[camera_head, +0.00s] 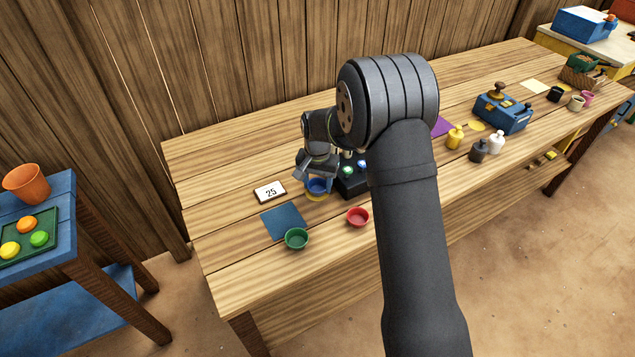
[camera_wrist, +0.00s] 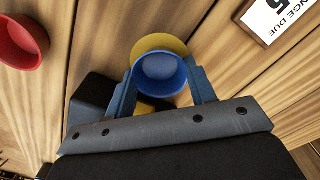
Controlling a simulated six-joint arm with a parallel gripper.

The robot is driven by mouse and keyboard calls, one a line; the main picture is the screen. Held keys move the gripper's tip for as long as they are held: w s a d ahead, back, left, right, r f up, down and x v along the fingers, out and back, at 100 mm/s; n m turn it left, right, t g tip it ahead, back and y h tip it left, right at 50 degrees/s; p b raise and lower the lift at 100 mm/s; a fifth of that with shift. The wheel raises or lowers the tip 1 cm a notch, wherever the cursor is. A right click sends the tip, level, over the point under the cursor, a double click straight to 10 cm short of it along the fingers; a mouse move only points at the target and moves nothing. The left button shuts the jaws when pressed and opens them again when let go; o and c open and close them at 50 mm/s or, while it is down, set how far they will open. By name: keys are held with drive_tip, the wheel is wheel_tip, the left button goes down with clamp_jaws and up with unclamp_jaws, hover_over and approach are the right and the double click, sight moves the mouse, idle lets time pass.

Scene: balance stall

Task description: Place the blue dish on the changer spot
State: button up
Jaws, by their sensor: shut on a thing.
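The blue dish (camera_head: 318,187) is a small round bowl, held upright between the two fingers of my gripper (camera_wrist: 162,78). In the wrist view the dish (camera_wrist: 159,74) shows its open top, with a finger at each side. A yellow round spot (camera_head: 316,198) lies on the table under the dish. In the wrist view the yellow spot (camera_wrist: 157,42) shows mainly beyond the dish's far rim, and the dish covers much of it. I cannot tell whether the dish touches the spot or hangs slightly above it.
A black device (camera_head: 350,186) with coloured tops stands close right of the dish, partly behind my arm. A blue mat (camera_head: 283,221), green bowl (camera_head: 296,239) and red bowl (camera_head: 358,217) are nearer the front.

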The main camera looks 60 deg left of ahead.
drive_tip(key=shift+f, duration=0.15)
drive_tip(key=o, duration=1.1)
drive_tip(key=shift+c, duration=0.2)
wheel_tip(320, 180, up, 12)
drive_tip(key=shift+r, duration=0.2)
hover_over(317, 190)
drive_tip(key=shift+f, duration=4.2)
